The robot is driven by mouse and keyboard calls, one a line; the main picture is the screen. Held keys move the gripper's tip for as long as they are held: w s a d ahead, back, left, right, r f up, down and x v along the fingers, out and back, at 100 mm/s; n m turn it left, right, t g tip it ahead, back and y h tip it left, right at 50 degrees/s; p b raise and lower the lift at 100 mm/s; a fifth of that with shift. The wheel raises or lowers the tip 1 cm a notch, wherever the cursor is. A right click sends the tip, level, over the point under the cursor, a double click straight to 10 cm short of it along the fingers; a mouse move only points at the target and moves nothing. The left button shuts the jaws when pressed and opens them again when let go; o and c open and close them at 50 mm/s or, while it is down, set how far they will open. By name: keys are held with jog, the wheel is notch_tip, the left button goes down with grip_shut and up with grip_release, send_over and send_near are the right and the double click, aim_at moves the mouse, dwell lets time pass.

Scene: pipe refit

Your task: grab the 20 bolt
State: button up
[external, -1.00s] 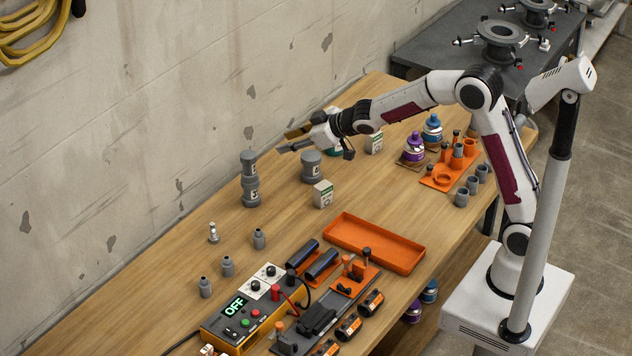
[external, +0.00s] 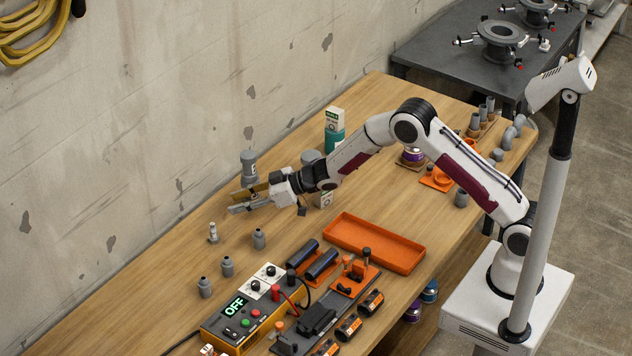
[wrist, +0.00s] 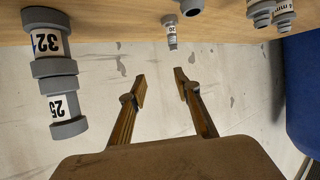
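The 20 bolt (external: 213,232) is a small grey fitting with a white label, upright on the table near the wall. In the wrist view, the fitting marked 20 (wrist: 171,31) shows at the top, just beyond the fingertips and slightly right of the middle of the gap. My gripper (external: 238,201) is low over the table, to the right of and behind the 20 bolt in the external view. In the wrist view its two fingers (wrist: 159,78) are spread apart with nothing between them. The gripper is apart from the bolt.
A grey stack marked 32 and 25 (wrist: 52,70) stands close on the wrist view's left; my gripper partly covers the stack (external: 249,160) externally. Several small grey fittings (external: 228,266) stand nearby. An orange tray (external: 375,232) and a power supply (external: 240,312) are further forward. The wall borders the table.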

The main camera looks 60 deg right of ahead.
jog(key=y, duration=0.1)
send_near(212, 226)
jog(key=w, duration=0.1)
jog(key=w+f, duration=0.1)
jog(key=shift+w+a+f+n, duration=0.15)
jog(key=shift+w+a+n, duration=0.05)
jog(key=shift+w+n, duration=0.1)
jog(key=shift+w, duration=0.1)
jog(key=shift+w+a+f+g, duration=0.15)
jog(key=shift+w+a+f, duration=0.1)
jog(key=shift+w+a, duration=0.15)
jog(key=shift+w+a+f+g, duration=0.15)
jog(key=shift+w+a+f, duration=0.15)
jog(key=shift+w, duration=0.2)
jog(key=shift+x, duration=2.55)
jog(key=shift+s+a, duration=0.1)
jog(key=shift+r, duration=0.1)
grip_shut()
